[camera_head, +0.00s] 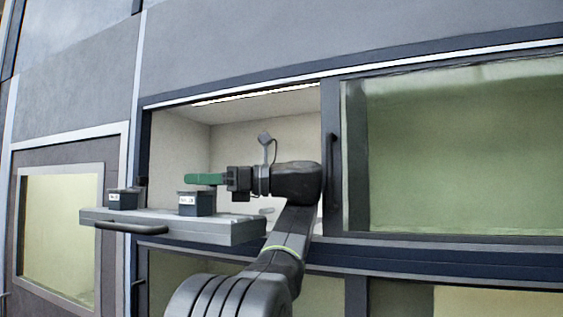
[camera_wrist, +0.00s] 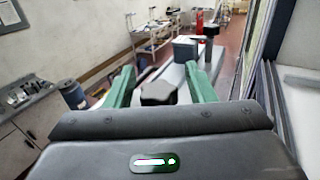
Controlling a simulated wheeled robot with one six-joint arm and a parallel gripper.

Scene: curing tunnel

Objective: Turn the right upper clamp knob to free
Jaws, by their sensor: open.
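A dark, many-sided knob (camera_wrist: 158,93) shows in the wrist view between the two green fingers of my gripper (camera_wrist: 160,76). The gripper is open, with a finger on each side of the knob; whether either finger touches it I cannot tell. In the head view my gripper (camera_head: 191,180) points left, just above a dark labelled block (camera_head: 196,204) on a grey slab (camera_head: 235,232). The knob is not distinct there. No mark shows its turn position.
A second labelled block (camera_head: 122,200) stands farther left on the slab, which has a dark handle (camera_head: 130,228) along its front. Behind is the open tunnel bay (camera_head: 180,145). A dark upright handle (camera_head: 333,160) is right of my arm.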

